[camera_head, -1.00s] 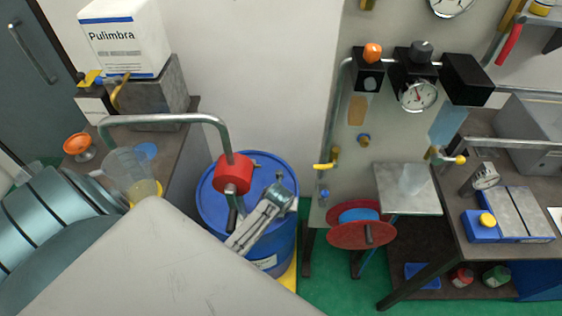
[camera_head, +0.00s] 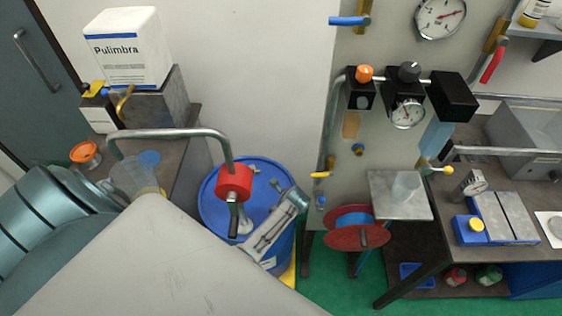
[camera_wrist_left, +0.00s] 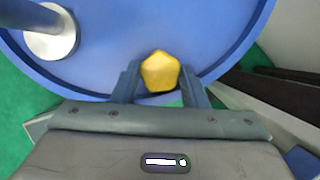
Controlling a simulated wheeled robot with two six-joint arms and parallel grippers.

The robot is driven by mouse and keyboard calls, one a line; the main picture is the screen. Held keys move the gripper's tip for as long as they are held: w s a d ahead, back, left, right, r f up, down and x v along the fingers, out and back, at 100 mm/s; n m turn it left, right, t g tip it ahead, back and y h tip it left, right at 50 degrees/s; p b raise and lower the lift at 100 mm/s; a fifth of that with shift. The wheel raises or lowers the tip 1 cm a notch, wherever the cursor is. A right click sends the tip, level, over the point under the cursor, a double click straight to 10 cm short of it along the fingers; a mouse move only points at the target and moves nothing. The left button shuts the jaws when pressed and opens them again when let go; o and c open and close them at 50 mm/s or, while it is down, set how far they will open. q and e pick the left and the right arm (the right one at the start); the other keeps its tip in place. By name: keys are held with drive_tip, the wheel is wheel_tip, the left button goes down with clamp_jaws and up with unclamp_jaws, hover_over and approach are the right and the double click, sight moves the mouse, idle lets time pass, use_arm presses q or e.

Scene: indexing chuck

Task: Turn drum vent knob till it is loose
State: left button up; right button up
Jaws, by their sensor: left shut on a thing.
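The blue drum (camera_head: 212,207) stands on the floor, centre left in the head view. Its lid and rim (camera_wrist_left: 110,75) fill the upper part of the left wrist view. The yellow vent knob (camera_wrist_left: 160,71) is many-sided and sits near the drum's rim. My left gripper (camera_wrist_left: 160,90) has one finger on either side of the knob and is shut on it. I cannot make out the knob or fingertips in the head view, and the knob's underside is hidden. My right gripper is not in view.
A red hand pump (camera_head: 234,182) with a curved metal spout rises from the drum; its metal post (camera_wrist_left: 50,38) stands left of the knob. A wall panel with gauges and a red reel (camera_head: 350,237) is to the right. A bench (camera_head: 450,235) stands beyond.

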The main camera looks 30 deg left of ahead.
use_arm(q)
drive_tip(key=n+g, duration=0.1)
drive_tip(key=n, duration=0.2)
drive_tip(key=n+g, duration=0.1)
drive_tip(key=n, duration=0.1)
drive_tip(key=shift+w+n, duration=0.2)
drive_tip(key=shift+n, duration=0.2)
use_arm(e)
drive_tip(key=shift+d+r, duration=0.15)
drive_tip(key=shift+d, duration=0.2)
use_arm(q)
drive_tip(key=o, duration=1)
drive_tip(key=shift+c, duration=0.2)
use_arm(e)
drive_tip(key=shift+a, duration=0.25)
